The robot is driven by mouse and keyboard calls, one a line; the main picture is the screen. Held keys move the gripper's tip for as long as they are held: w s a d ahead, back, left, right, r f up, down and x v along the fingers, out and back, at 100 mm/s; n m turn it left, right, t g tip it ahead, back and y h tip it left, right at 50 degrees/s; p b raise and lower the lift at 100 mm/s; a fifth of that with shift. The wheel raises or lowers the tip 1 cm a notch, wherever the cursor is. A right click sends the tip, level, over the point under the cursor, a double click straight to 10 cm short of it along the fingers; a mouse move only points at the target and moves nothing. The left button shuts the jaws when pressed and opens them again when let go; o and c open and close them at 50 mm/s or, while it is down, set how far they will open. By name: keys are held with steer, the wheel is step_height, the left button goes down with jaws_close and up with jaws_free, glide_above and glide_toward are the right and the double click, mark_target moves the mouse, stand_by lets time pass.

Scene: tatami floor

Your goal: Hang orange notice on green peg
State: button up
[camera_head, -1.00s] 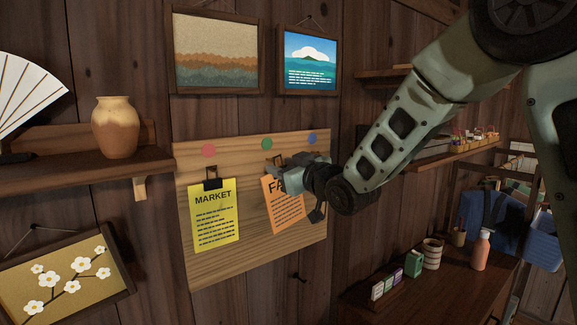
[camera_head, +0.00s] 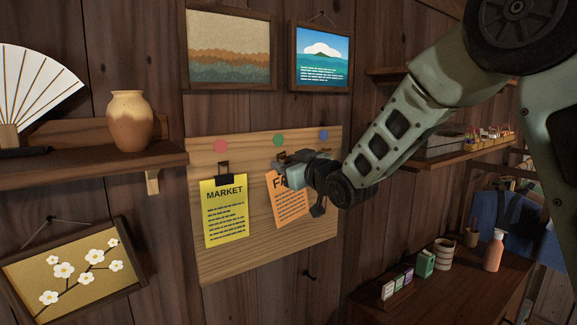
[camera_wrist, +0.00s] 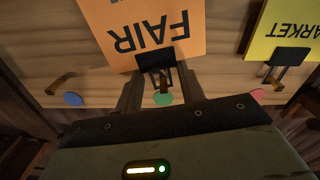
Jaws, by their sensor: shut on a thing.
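The orange notice (camera_head: 291,205) reads "FAIR" and hangs slightly tilted in front of the wooden board; in the wrist view (camera_wrist: 145,25) it appears upside down. My gripper (camera_head: 296,165) is shut on the black clip (camera_wrist: 155,61) at the notice's top edge. The green dot (camera_head: 278,140) shows just above my gripper, and in the wrist view (camera_wrist: 163,99) between the fingers. The brown peg (camera_wrist: 162,86) beside it shows within the clip's wire loop. I cannot tell whether the loop is around the peg or only in front of it.
A yellow "MARKET" notice (camera_head: 226,212) hangs left of the orange one, below the pink dot (camera_head: 221,146). The blue dot (camera_head: 323,135) is on the right, with a bare peg (camera_wrist: 60,83) by it. Framed pictures hang above. A shelf with a vase (camera_head: 130,120) is left.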

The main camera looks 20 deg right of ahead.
stand_by(0.4)
steer(key=o, duration=1.3)
steer(key=shift+c, duration=0.2)
